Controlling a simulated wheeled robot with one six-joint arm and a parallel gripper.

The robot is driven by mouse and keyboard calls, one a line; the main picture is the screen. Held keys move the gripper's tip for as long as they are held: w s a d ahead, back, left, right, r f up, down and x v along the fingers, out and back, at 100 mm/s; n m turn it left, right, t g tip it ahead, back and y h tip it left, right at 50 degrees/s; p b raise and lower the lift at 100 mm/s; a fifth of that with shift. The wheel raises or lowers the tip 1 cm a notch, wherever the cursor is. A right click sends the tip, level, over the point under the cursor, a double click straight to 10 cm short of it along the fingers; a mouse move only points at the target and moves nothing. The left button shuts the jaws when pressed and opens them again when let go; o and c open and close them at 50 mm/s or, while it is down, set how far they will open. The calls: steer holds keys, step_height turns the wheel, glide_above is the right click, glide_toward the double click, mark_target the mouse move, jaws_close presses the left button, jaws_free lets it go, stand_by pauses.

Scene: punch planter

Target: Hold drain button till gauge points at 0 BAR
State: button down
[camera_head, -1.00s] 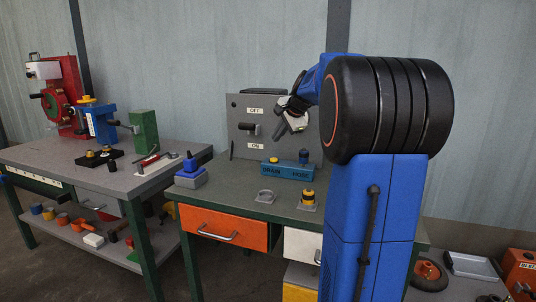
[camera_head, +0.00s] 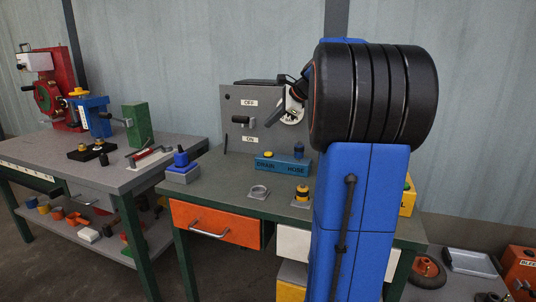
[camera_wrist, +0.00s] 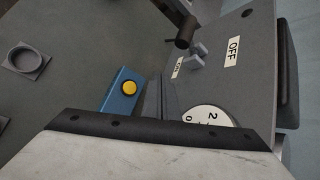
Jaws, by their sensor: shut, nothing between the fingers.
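The yellow drain button (camera_head: 268,154) is on top of the blue block marked DRAIN HOSE (camera_head: 284,168), at the foot of the grey panel. The wrist view shows the button (camera_wrist: 130,88) on the blue block (camera_wrist: 118,100), left of my fingers. The white round gauge (camera_head: 293,112) is on the panel, partly covered by my gripper. In the wrist view the gauge (camera_wrist: 205,113) shows a 2 and a 0; its lower part is hidden and I cannot read its needle. My gripper (camera_head: 269,123) is shut and empty, in front of the panel, above and apart from the button.
The grey panel (camera_head: 232,105) has a lever (camera_head: 242,120) between OFF and ON labels. A blue knob (camera_head: 299,150) stands on the block's right end. A ring (camera_head: 258,191) and a yellow-black fitting (camera_head: 301,193) sit in front. A blue item (camera_head: 181,172) is at left.

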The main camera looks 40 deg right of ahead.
mark_target(271, 153)
steer(key=shift+f, duration=4.25)
steer(key=shift+f, duration=0.15)
steer(key=shift+f, duration=0.2)
steer(key=shift+f, duration=0.45)
stand_by(1.1)
steer(key=shift+r, duration=0.15)
stand_by(1.2)
steer(key=shift+r, duration=0.7)
